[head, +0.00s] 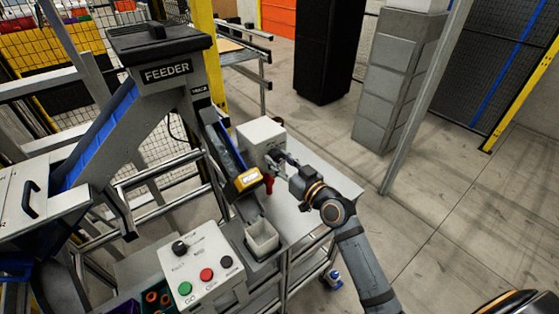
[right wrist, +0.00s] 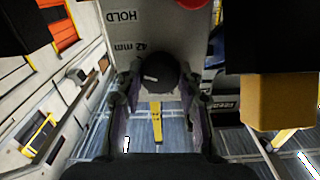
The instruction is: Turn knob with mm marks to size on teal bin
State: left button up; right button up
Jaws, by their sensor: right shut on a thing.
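My right gripper (head: 283,164) is at the front of a white box (head: 259,136) on the grey bench. In the right wrist view, the gripper (right wrist: 158,110) has its fingers on both sides of a round black knob (right wrist: 160,73), with a pale mark on its face. The box face beside it carries the words "HOLD" and "42 mm", upside down in this view. Other marks around the knob are hidden. A dark teal bin (head: 157,306) with orange rings shows at the bottom edge in the head view; no size on it is readable. My left gripper is not seen.
A feeder (head: 165,72) with a chute ending at a yellow "PUSH" block (head: 247,180) stands left of my right arm. A control panel (head: 205,265) with a black knob and several buttons is in front. A red button (right wrist: 193,3) is near the gripped knob.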

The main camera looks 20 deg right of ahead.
jog(key=shift+f+n+b, duration=0.15)
jog(key=shift+n+b, duration=0.15)
jog(key=shift+b, duration=0.4)
jog(key=n+b, duration=0.6)
jog(key=b, duration=0.2)
jog(key=shift+f, duration=0.15)
jog(key=shift+r+n+b, duration=0.25)
jog(key=shift+n+b, duration=1.25)
jog(key=shift+b, duration=0.05)
jog(key=o, duration=1.2)
jog(key=shift+c, duration=0.2)
notch_tip(320, 180, up, 10)
